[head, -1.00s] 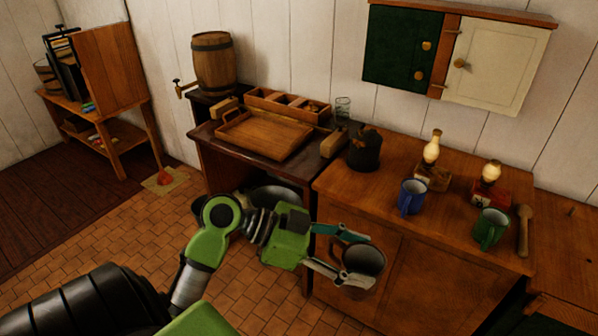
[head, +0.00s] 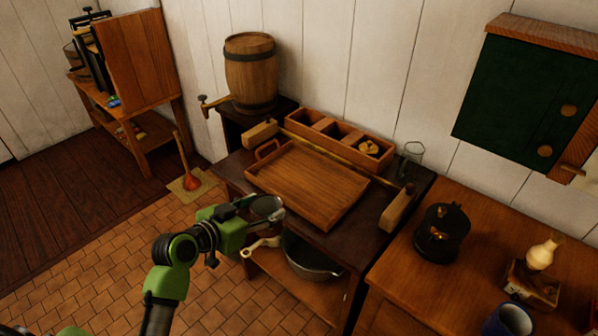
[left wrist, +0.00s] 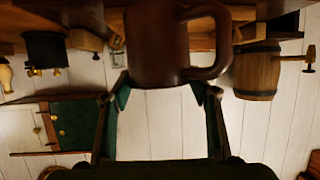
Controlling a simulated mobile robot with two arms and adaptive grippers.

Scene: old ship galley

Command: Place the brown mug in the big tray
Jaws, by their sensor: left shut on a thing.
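The brown mug (head: 267,207) is held in my left gripper (head: 256,222), off the surface, at the front edge of the dark side table. It fills the top middle of the left wrist view (left wrist: 157,50), between the two fingers, with its handle to the right. The big tray (head: 312,183) is a wooden tray with a low rim and a loop handle, lying empty on the dark table. The mug appears just in front of the tray's near side; its exact height over the table is hard to judge. My right gripper is out of view.
A divided wooden box (head: 338,138) stands behind the tray. A wooden block (head: 397,210) and a glass (head: 411,158) are to its right, a barrel (head: 250,73) behind left. A pan (head: 310,262) sits on the lower shelf.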

